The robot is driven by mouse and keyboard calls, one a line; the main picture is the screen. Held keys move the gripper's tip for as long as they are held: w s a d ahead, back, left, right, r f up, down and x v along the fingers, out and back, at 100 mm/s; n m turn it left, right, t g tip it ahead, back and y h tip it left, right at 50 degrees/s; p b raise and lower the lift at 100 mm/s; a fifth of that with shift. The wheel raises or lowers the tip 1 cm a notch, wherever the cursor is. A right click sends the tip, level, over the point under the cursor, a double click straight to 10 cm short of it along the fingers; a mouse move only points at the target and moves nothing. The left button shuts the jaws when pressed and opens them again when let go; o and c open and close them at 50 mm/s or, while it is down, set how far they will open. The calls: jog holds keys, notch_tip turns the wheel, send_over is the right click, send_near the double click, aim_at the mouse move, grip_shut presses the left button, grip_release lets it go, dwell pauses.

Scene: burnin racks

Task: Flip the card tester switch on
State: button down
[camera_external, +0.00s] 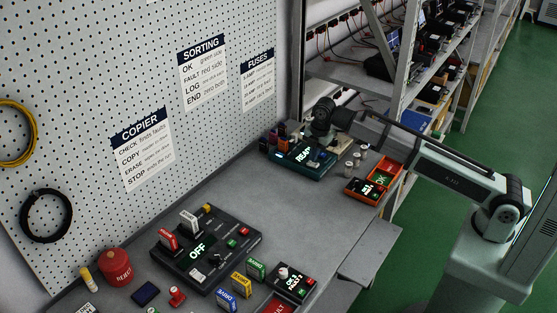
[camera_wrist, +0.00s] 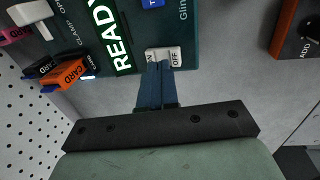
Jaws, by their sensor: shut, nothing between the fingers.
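The card tester is a teal box (camera_external: 291,163) at the back of the bench; it also fills the top of the wrist view (camera_wrist: 186,20). Its lit display (camera_wrist: 117,40) reads READY. A white rocker switch (camera_wrist: 176,57) sits on its near edge in the wrist view, with OFF readable on the right half and the left label partly covered. My gripper (camera_wrist: 160,66) is shut and empty, its blue fingertips at the left half of the switch. I cannot tell whether they touch it. In the external view my wrist hides part of the tester.
An orange card (camera_wrist: 67,74) and a white clamp lever (camera_wrist: 30,13) are left of the switch. An orange-edged box (camera_external: 364,191) stands right of the tester. A black unit (camera_external: 222,262) reading OFF stands nearer the front. The bench between (camera_external: 270,205) is clear.

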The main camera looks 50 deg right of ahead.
aim_at(310, 163)
notch_tip(310, 163, up, 12)
jog(key=w, duration=0.1)
jog(key=shift+w+r, duration=0.25)
jog(key=shift+w, duration=0.05)
dwell(0.3)
